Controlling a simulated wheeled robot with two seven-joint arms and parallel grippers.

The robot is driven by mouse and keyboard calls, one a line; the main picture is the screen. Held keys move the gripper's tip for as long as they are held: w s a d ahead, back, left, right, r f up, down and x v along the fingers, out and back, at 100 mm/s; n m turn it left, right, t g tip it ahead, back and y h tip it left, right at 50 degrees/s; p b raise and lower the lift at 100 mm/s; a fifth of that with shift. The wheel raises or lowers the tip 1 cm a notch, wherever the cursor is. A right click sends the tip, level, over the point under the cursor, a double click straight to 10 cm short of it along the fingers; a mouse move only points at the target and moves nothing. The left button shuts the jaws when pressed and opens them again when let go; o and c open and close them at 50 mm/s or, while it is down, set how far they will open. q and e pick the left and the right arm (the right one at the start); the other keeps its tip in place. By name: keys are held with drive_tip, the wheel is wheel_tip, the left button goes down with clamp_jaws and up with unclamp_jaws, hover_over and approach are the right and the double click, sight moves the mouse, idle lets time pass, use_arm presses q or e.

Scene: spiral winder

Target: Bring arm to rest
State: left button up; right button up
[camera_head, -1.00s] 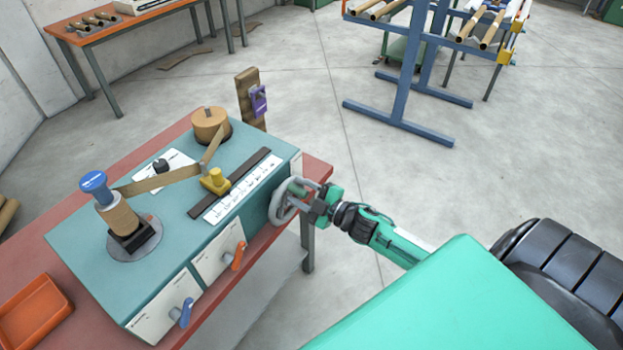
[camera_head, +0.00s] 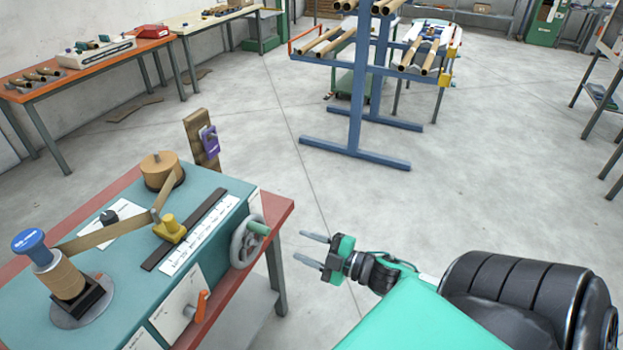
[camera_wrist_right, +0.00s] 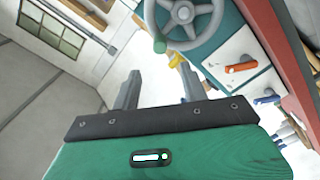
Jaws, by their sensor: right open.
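My right gripper (camera_head: 318,250) is open and empty in the head view, to the right of the winder and apart from it. Its two grey fingers point left toward the grey handwheel (camera_head: 241,247), which has a green handle (camera_head: 258,228). In the right wrist view the open fingers (camera_wrist_right: 160,90) show with nothing between them, and the handwheel (camera_wrist_right: 183,12) is beyond them at the top. The teal winder (camera_head: 120,280) sits on a red-topped table. My left gripper is not in view.
On the winder are a brown roll (camera_head: 160,172), a yellow guide (camera_head: 170,228), a blue-capped spindle (camera_head: 35,246) and an orange lever (camera_head: 200,305). A blue rack (camera_head: 357,90) holding tubes stands at the back. The floor between is clear.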

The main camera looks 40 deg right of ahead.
drive_tip(key=shift+s+d, duration=0.2)
drive_tip(key=shift+s, duration=0.25)
idle(0.3)
drive_tip(key=s+d+f+m+g+h, duration=0.1)
drive_tip(key=d+f+m+h, duration=0.2)
drive_tip(key=f, duration=0.6)
drive_tip(key=s+d+f+m+g+h, duration=0.1)
drive_tip(key=d+f+m+h, duration=0.15)
drive_tip(key=f, duration=0.75)
drive_tip(key=s+f+m+g+h, duration=0.15)
drive_tip(key=s+f, duration=0.25)
drive_tip(key=f, duration=0.5)
drive_tip(key=s+f+m+g, duration=0.2)
drive_tip(key=s+f+g, duration=0.1)
drive_tip(key=f, duration=0.5)
drive_tip(key=s+a+f+m+g, duration=0.1)
drive_tip(key=s+a+f+g, duration=0.2)
drive_tip(key=s+a+f, duration=0.2)
drive_tip(key=s+a+f+m+g, duration=0.1)
drive_tip(key=s+a+f+g, duration=0.2)
drive_tip(key=s+f, duration=0.6)
drive_tip(key=s+a+f+m+g, duration=0.1)
drive_tip(key=s+a+f+g, duration=0.2)
drive_tip(key=s+a+f, duration=0.4)
drive_tip(key=s+f, duration=0.1)
drive_tip(key=s, duration=0.4)
drive_tip(key=shift+s+a, duration=0.2)
drive_tip(key=shift+s, duration=0.2)
